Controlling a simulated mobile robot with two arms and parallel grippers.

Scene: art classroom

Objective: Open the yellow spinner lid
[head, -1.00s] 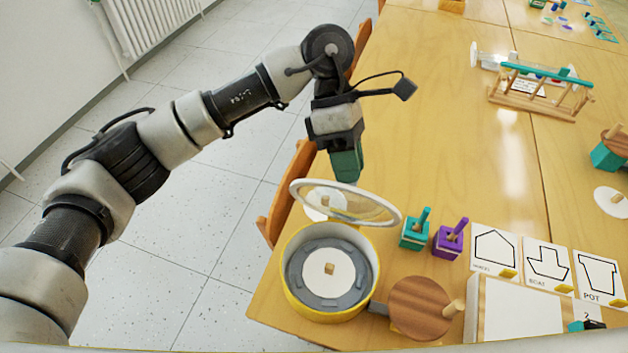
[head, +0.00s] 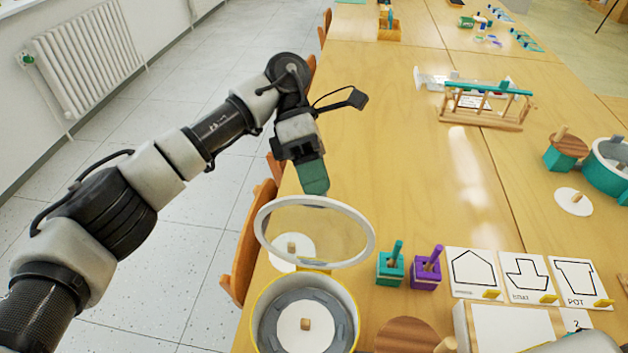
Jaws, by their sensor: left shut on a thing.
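The yellow spinner (head: 257,315) is a round yellow tub at the bottom of the head view. Inside are a grey ring and a white disc (head: 303,328) with a small wooden peg. Its clear lid (head: 335,232), with a pale rim, is raised on the hinge at the tub's far side and stands steeply, leaving the tub's top uncovered. My left gripper (head: 315,188) points down from above with its green fingers together at the lid's upper rim, shut on it. The exact contact is partly hidden. My right gripper is not in view.
Teal (head: 389,268) and purple (head: 426,272) pegged blocks stand right of the lid, beside picture cards (head: 472,272). A round wooden piece (head: 405,336) lies nearer. A wooden rack (head: 483,115) stands farther back. A chair (head: 247,245) is at the table's left edge. The middle tabletop is clear.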

